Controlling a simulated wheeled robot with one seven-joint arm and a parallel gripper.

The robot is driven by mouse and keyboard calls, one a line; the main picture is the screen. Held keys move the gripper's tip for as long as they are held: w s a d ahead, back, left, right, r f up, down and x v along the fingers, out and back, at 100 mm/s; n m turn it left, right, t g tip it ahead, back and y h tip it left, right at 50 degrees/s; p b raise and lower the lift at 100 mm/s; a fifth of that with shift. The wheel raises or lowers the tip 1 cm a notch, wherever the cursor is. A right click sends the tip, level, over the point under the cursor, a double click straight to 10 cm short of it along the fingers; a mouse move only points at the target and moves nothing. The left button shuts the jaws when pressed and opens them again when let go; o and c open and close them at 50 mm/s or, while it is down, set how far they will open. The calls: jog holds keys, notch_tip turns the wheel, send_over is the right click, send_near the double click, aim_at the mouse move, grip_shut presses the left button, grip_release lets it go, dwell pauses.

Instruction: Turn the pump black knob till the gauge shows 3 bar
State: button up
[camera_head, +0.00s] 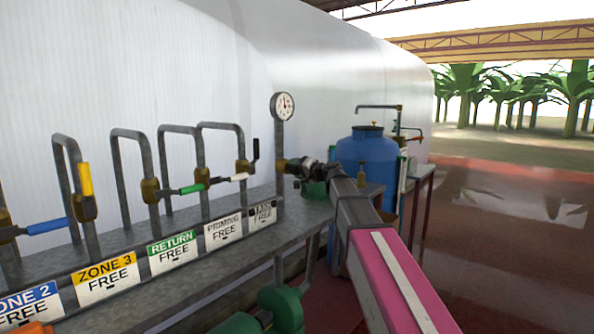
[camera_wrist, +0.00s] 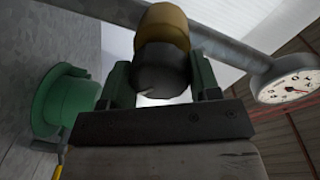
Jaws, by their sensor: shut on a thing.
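The pump's black knob (camera_wrist: 160,70) sits on a brass body (camera_wrist: 163,25) in the wrist view. My gripper (camera_wrist: 160,80) has one finger on each side of the knob and is shut on it. In the head view my gripper (camera_head: 308,168) reaches the brass fitting at the foot of the gauge post, and it hides most of the knob. The round white gauge (camera_head: 283,106) tops this post. It also shows tilted at the right edge of the wrist view (camera_wrist: 291,86). Its needle is too small to read surely in either view.
A grey bench (camera_head: 170,285) carries bent pipes with coloured valve levers and labels such as ZONE 3 (camera_head: 104,277) and RETURN (camera_head: 171,250). A green round part (camera_wrist: 65,100) stands beside my gripper. A blue tank (camera_head: 366,155) stands behind my arm. The floor at right is clear.

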jog(key=shift+d, duration=0.1)
jog(key=o, duration=0.9)
jog(key=v, duration=1)
jog(key=shift+s+d, duration=0.25)
